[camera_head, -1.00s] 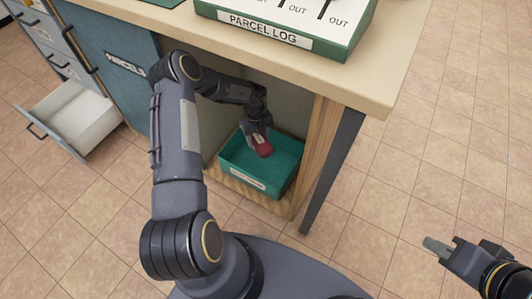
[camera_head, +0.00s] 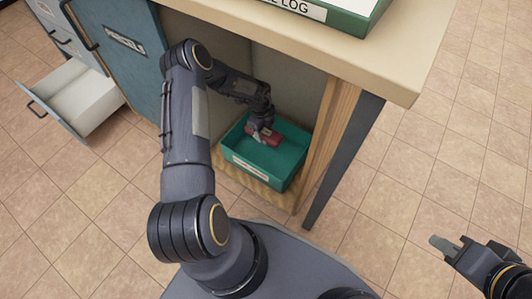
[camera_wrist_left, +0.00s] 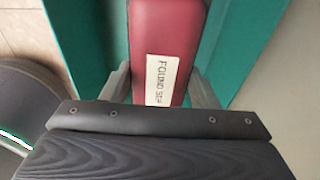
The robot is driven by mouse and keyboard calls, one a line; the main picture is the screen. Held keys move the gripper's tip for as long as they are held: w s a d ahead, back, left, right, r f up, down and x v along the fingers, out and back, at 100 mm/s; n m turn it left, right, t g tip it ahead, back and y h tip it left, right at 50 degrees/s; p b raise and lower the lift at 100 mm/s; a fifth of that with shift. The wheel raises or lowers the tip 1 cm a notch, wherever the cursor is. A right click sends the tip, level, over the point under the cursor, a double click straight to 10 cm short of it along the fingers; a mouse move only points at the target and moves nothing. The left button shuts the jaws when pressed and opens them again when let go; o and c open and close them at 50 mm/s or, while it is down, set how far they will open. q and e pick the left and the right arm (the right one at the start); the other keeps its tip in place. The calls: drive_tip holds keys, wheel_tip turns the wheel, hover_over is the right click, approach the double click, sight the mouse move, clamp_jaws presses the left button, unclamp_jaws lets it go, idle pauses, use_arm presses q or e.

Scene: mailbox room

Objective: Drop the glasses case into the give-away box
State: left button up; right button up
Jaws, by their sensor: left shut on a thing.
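The dark red glasses case (camera_head: 272,136) is between the fingers of my left gripper (camera_head: 262,133), which is shut on it. The gripper is inside the open teal box (camera_head: 284,178) on the wooden shelf under the counter. In the left wrist view the case (camera_wrist_left: 166,28) has a white label reading "FOUND" and more blurred letters. Teal box walls (camera_wrist_left: 240,45) show on both sides of it. I cannot tell whether the case touches the box floor. My right gripper (camera_head: 452,246) is over the tiled floor at the right, apart from everything; its jaw opening is unclear.
The counter top (camera_head: 330,45) overhangs the box. A wooden panel (camera_head: 333,125) and a dark leg (camera_head: 345,155) stand right of it. A blue cabinet door (camera_head: 125,60) and an open drawer (camera_head: 85,100) are at the left. The floor at the right is clear.

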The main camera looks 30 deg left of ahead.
use_arm(q)
drive_tip(key=shift+f+b, duration=0.35)
drive_tip(key=shift+f, duration=0.4)
use_arm(e)
drive_tip(key=shift+f, duration=0.7)
use_arm(q)
drive_tip(key=o, duration=1.1)
drive_tip(key=shift+r, duration=0.1)
use_arm(e)
drive_tip(key=shift+r, duration=0.1)
use_arm(q)
drive_tip(key=r+p, duration=0.1)
drive_tip(key=r, duration=0.1)
drive_tip(key=r+p, duration=0.1)
drive_tip(key=r, duration=0.2)
drive_tip(key=a+r+p, duration=0.1)
drive_tip(key=r, duration=0.1)
drive_tip(key=shift+r+p, duration=0.35)
drive_tip(key=shift+p, duration=0.05)
use_arm(e)
wheel_tip(320, 180, up, 3)
drive_tip(key=shift+r, duration=0.2)
